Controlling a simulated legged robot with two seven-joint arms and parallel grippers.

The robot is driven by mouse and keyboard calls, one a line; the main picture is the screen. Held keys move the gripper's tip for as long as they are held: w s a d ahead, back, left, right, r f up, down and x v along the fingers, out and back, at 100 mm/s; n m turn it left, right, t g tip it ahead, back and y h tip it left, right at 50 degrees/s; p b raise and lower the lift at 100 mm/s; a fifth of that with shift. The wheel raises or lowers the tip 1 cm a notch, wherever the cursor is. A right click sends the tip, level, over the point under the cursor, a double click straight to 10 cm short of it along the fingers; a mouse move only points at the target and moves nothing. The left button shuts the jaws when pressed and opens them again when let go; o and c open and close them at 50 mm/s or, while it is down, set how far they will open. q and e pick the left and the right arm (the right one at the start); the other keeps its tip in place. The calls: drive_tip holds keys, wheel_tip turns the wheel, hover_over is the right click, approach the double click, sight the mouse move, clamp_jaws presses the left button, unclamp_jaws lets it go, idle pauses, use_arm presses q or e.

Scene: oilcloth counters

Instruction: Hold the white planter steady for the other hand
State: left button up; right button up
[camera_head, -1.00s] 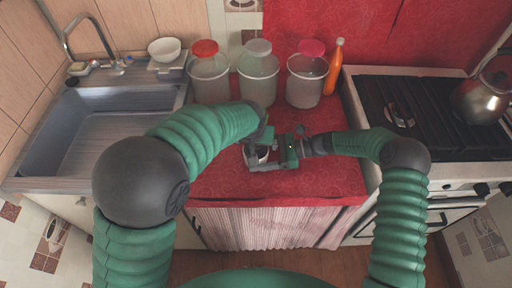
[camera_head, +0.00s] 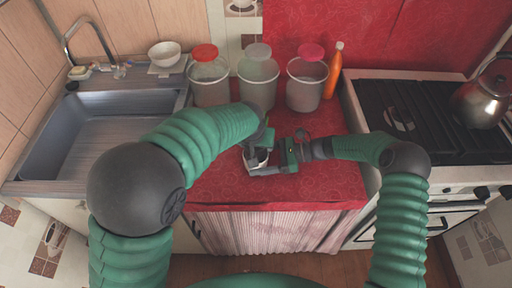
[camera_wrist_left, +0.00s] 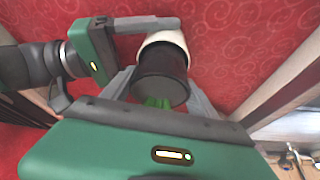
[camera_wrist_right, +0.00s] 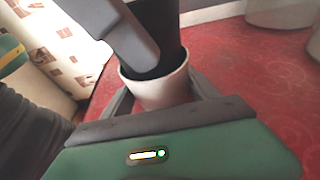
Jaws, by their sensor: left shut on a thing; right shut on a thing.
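The white planter (camera_wrist_right: 158,92) is a small round pot with a dark inside, between the fingers of my right gripper (camera_head: 262,160) in the right wrist view. It also shows in the left wrist view (camera_wrist_left: 166,40), and only a small part shows in the head view. A black cylindrical pot (camera_wrist_left: 160,75) with a bit of green at its near end (camera_wrist_left: 155,102) sits between the fingers of my left gripper (camera_wrist_left: 158,92). The far end of the black pot is within the planter's rim; how deep it goes is hidden. Both grippers are shut on their pots.
Several lidded or open jars, including a red-lidded one (camera_head: 208,85), and an orange bottle (camera_head: 333,70) stand behind on the red counter (camera_head: 320,180). A sink (camera_head: 105,130) lies left and a stove with kettle (camera_head: 485,100) right. The counter's front right is clear.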

use_arm(q)
wheel_tip(320, 180, up, 9)
drive_tip(key=shift+r, duration=0.15)
use_arm(e)
drive_tip(key=o, duration=1)
drive_tip(key=shift+o, duration=0.2)
use_arm(q)
drive_tip(key=shift+d, duration=0.1)
use_arm(e)
drive_tip(key=v, duration=1.1)
drive_tip(key=shift+d, duration=0.6)
drive_tip(key=shift+r, duration=0.1)
